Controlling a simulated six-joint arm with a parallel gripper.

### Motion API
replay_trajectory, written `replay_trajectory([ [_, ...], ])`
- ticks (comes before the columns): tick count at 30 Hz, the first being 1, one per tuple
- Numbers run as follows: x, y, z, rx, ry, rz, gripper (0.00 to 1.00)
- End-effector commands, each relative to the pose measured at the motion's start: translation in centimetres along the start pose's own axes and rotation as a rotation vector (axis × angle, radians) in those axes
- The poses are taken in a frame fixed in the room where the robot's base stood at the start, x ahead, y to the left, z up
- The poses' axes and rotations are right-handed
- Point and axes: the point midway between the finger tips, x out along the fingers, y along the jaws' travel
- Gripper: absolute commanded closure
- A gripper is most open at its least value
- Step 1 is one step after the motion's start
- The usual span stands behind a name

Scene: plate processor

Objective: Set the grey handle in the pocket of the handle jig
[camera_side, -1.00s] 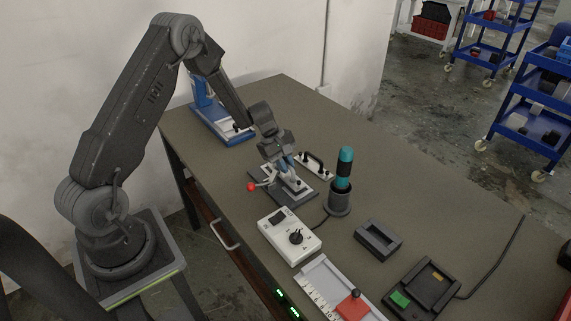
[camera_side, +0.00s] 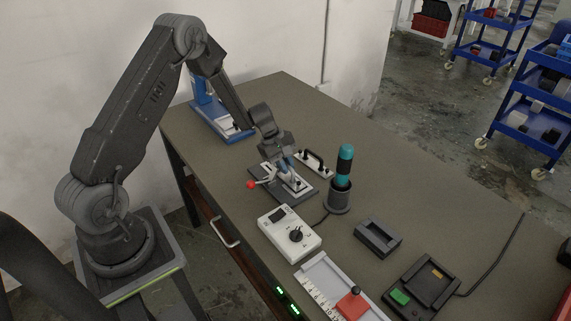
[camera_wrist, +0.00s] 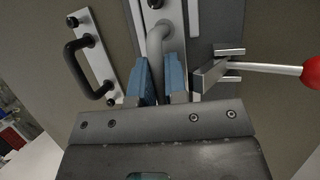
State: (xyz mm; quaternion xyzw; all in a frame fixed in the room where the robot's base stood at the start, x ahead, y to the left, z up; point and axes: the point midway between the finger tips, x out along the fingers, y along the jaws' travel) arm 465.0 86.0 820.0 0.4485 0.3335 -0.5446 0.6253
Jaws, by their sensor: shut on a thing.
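The handle jig is a dark plate (camera_side: 299,201) with a light block on it, and it also shows in the wrist view (camera_wrist: 204,60). Its toggle clamp has a red ball knob (camera_wrist: 312,72), swung out to the side. My gripper (camera_wrist: 163,88) is shut on the grey handle (camera_wrist: 158,42), with its blue fingers on both sides of it. The handle lies over the light block of the jig. In the side view my gripper (camera_side: 287,166) points down over the jig. The fingers hide the handle's near end, and I cannot tell whether it is fully seated.
A white plate with a black handle (camera_wrist: 75,60) lies close beside the jig. A dark cup holding a teal-and-black tool (camera_side: 344,165) and a white control box (camera_side: 289,233) stand near. A blue fixture (camera_side: 221,122) stands at the back. The table's right rear is clear.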

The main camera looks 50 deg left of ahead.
Motion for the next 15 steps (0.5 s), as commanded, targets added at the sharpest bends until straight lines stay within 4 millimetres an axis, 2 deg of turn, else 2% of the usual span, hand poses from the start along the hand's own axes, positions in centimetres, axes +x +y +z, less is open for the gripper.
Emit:
replay_trajectory([
  [3, -0.05, 0.05, 0.01, 0.001, 0.000, 0.001, 1.00],
  [4, -0.05, 0.05, 0.01, 0.001, 0.000, 0.001, 0.84],
  [12, -0.01, -0.07, 0.01, 0.000, -0.001, -0.002, 0.58],
  [15, 0.02, -0.19, 0.01, 0.000, -0.002, -0.004, 0.57],
])
